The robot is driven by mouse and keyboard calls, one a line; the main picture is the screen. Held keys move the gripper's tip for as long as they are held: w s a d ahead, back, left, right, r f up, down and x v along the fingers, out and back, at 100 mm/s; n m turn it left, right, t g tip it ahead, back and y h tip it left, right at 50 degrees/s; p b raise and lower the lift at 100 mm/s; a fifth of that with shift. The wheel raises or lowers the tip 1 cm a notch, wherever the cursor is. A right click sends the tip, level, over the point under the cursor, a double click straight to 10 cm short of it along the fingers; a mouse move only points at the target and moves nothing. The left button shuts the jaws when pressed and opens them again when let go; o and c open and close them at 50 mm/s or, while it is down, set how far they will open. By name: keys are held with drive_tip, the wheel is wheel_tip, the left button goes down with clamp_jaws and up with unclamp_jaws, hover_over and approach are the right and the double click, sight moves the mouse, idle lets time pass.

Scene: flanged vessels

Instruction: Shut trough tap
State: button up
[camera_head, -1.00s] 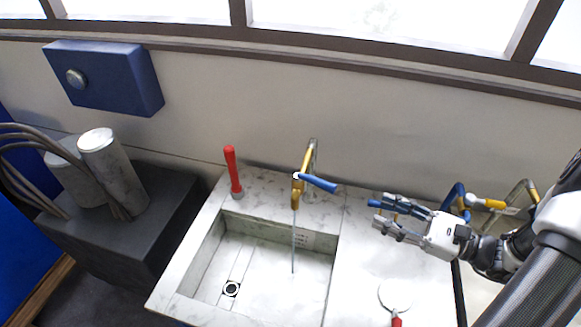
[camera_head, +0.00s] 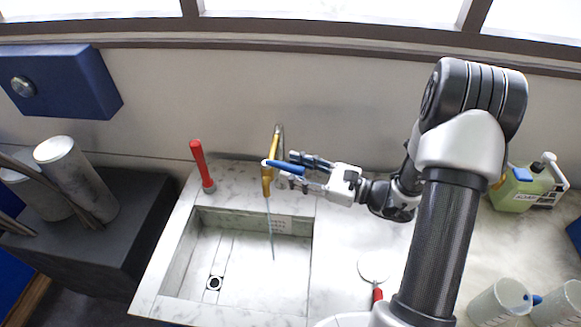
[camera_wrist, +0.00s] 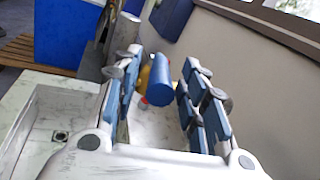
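The trough tap (camera_head: 267,178) is a brass spout with a blue lever handle (camera_head: 283,166) that points right, out from the tap. A thin stream of water runs from the spout into the stone trough (camera_head: 190,256). My gripper (camera_head: 297,168) is beside the tap on its right, with its fingers pointing left at the handle. In the wrist view the blue handle (camera_wrist: 173,100) lies between my two open fingers (camera_wrist: 155,92), apart from both as far as I can tell. The tap's body is mostly hidden behind the handle there.
A red-handled tool (camera_head: 200,165) stands left of the tap on the trough's back ledge. A round item with a red handle (camera_head: 377,294) lies on the counter. The wall is close behind the tap.

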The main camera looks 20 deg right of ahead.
drive_tip(key=shift+x, duration=0.8)
drive_tip(key=shift+c, duration=0.3)
clamp_jaws()
